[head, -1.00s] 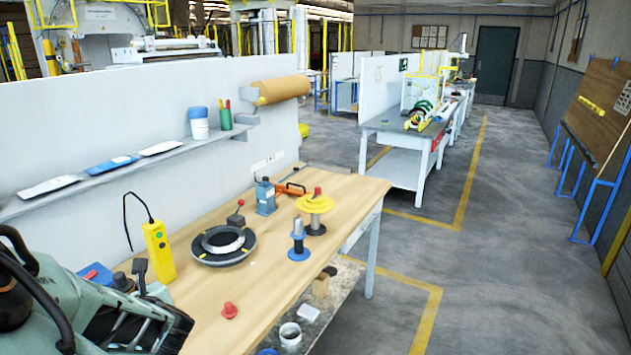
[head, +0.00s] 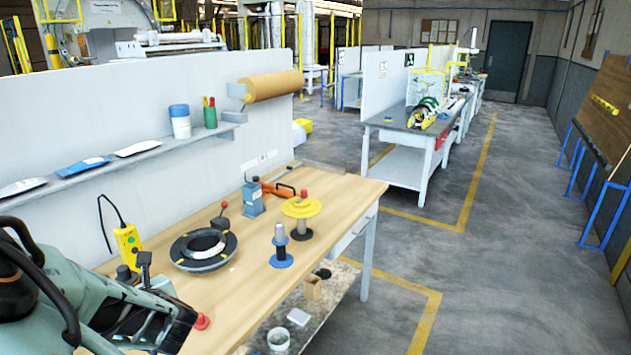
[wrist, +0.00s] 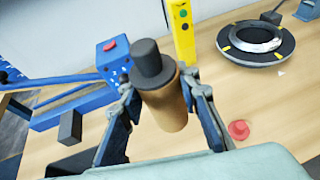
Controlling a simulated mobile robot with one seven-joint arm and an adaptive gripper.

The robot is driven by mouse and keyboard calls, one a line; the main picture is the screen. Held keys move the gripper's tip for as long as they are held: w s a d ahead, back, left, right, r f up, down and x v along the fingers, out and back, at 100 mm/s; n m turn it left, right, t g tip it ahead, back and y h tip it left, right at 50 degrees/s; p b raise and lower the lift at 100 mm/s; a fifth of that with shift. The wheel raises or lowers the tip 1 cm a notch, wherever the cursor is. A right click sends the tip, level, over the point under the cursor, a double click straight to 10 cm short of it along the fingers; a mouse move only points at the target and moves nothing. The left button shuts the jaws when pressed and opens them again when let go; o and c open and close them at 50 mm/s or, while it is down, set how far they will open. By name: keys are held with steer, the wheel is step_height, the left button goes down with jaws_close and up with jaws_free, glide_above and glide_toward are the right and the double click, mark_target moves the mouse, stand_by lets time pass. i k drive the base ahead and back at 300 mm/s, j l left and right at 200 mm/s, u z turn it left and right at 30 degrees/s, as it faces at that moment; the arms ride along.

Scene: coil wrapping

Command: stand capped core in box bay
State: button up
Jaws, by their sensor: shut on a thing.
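The capped core (wrist: 165,98) is a brown cardboard tube with a dark grey cap (wrist: 152,65) on its upper end. In the wrist view it stands slightly tilted between the fingers of my gripper (wrist: 165,110), which is shut on it. The core's lower end is partly hidden, and I cannot tell how far it is above the tabletop. In the head view my arm fills the lower left and the core does not show. I cannot make out the box bay in either view.
On the wooden bench (head: 330,192) stand a black turntable with a ring (head: 203,248), a yellow pendant (head: 128,247), a red knob (wrist: 238,130), a blue spindle (head: 280,247) and a yellow-flanged spindle (head: 301,213). A blue frame (wrist: 75,108) lies left of the core.

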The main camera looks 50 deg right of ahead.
mark_target(313, 180)
steer(key=l, duration=0.55)
steer(key=k+l+u, duration=0.1)
steer(key=l, duration=1.05)
steer(key=k+l, duration=0.15)
steer(key=l, duration=0.4)
steer(key=l+u, duration=0.1)
steer(key=l, duration=0.45)
steer(key=k+l, duration=0.15)
steer(key=l, duration=0.45)
